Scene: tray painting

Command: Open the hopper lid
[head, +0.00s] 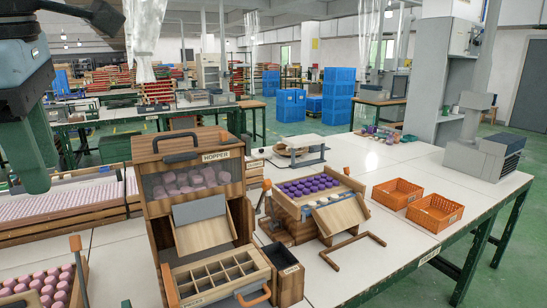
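The wooden hopper (152,208), labelled HOPPER, stands left of centre on the near table. Its lid (205,139) lies on top and looks shut. A dark arched handle (175,134) shows on the lid, with a second dark handle just below it. Pink rounded pieces (185,182) show behind the hopper's clear front window. My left gripper (34,182) hangs at the left edge, pointing down, apart from the hopper and to its left in the picture. Its fingers overlap or are cut off, so its opening cannot be told. My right gripper is not in view.
A divided wooden tray (219,276) sits under the hopper's chute. A rack of purple pieces (309,186) stands to the right, then two orange baskets (398,194) (434,213). Pink pieces fill a box (38,292) at lower left. The table's right front (390,260) is clear.

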